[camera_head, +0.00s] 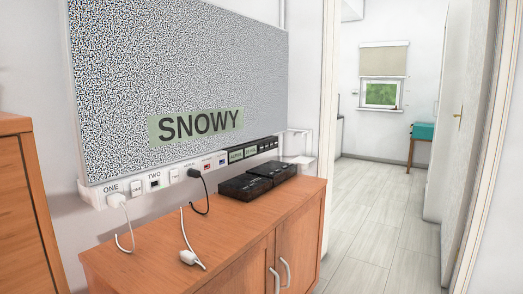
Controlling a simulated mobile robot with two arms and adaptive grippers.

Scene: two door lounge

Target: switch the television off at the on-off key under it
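The television (190,60) hangs on the wall at upper left. Its screen is lit with black-and-white speckle and a green band (196,125) reading SNOWY. A white strip (100,196) runs along under it, with sockets marked ONE and TWO, small white switch-like parts (136,188) and coloured spots. The strip's right part is a dark row of small panels (250,150), some greenish. The marks there are too small to read, and I cannot tell which part is the on-off key. Neither of my grippers is in view.
A wooden cabinet (225,235) stands below the strip, bearing black boxes (245,186) and a loose white plug (188,257). A white cable (124,221) and a black cable (206,195) hang from the strip. Another wooden cabinet (22,210) stands at left. Open floor (375,225) lies through the doorway.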

